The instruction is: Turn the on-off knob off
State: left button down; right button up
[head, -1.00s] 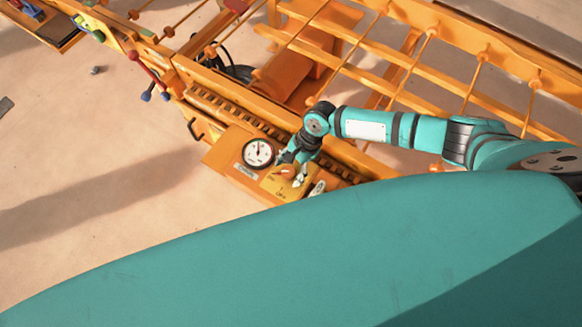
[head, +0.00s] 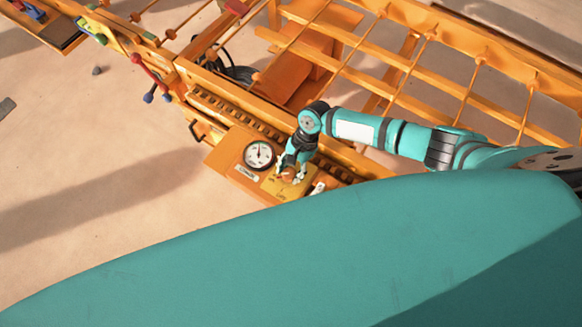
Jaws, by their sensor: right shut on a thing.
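The orange control box (head: 222,160) of the block press is in the middle of the head view. It carries a round white gauge (head: 259,155) and, to its right, a yellow plate (head: 270,187) with the on-off knob (head: 285,174), which looks orange-brown. My right gripper (head: 288,176) reaches down over the plate and is shut on the knob. Its fingers hide most of the knob, so the knob's angle is hard to read. My left gripper is not in view.
A white-topped part (head: 318,188) stands on the box just right of my right gripper. An orange frame with long bars (head: 400,62) stretches behind. A lever with red and blue balls (head: 149,77) is at the upper left. Sandy ground (head: 70,150) is open at left.

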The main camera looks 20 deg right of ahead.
jog(key=n, duration=0.2)
jog(key=n+g+h, duration=0.1)
jog(key=n, duration=0.2)
jog(key=shift+w+a+n+g, duration=0.2)
jog(key=shift+n+g, duration=0.1)
jog(key=n+h, duration=0.1)
jog(key=n, duration=0.2)
jog(key=n+g+h, duration=0.1)
jog(key=n, duration=0.1)
jog(key=shift+n+h, duration=0.3)
jog(key=shift+n, duration=0.1)
jog(key=o, duration=1.2)
jog(key=shift+c, duration=0.2)
jog(key=shift+r, duration=0.1)
jog(key=v, duration=1.2)
